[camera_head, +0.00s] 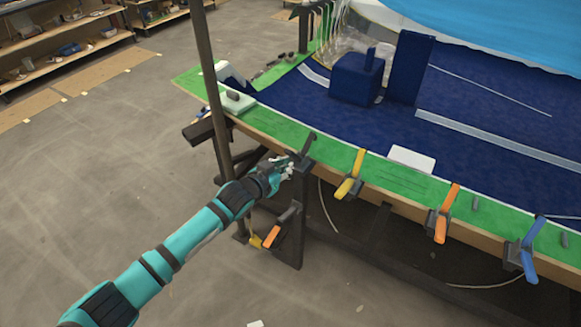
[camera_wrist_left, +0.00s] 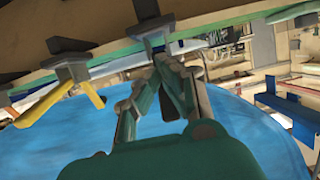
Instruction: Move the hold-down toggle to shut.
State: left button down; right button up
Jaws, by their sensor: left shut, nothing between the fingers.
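A dark grey toggle clamp with a lever (camera_head: 308,143) is on the mould's green edge, at the top of a dark post (camera_head: 304,190). It seems to be the hold-down toggle; its lever stands tilted up. My left gripper (camera_head: 284,166) is shut and empty just left of the post top, close to the clamp. I cannot tell whether they touch. In the left wrist view my fingertips (camera_wrist_left: 165,62) meet just below a grey block with a dark blue part (camera_wrist_left: 156,40). My right gripper is out of view.
Clamps with yellow (camera_head: 348,186), orange (camera_head: 446,208) and blue (camera_head: 525,259) handles line the green edge (camera_head: 375,172) to the right. An orange-handled tool (camera_head: 282,223) hangs low by the post. A tall dark pole (camera_head: 214,90) stands behind my left arm.

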aim_at(291, 152)
pick_arm(q)
jog(key=shift+w+d+r, duration=0.25)
jog(key=shift+w+r, duration=0.05)
jog(key=shift+r, duration=0.1)
jog(key=shift+w+d+r, duration=0.25)
jog(key=shift+w+r, duration=0.15)
jog(key=shift+r, duration=0.05)
jog(key=shift+w+d+r, duration=0.1)
jog(key=shift+w+r, duration=0.05)
jog(key=shift+r, duration=0.1)
jog(key=shift+w+d+r, duration=0.25)
jog(key=shift+w, duration=0.1)
jog(key=shift+r, duration=0.1)
jog(key=shift+w+d+r, duration=0.15)
jog(key=shift+w, duration=0.05)
dwell(0.3)
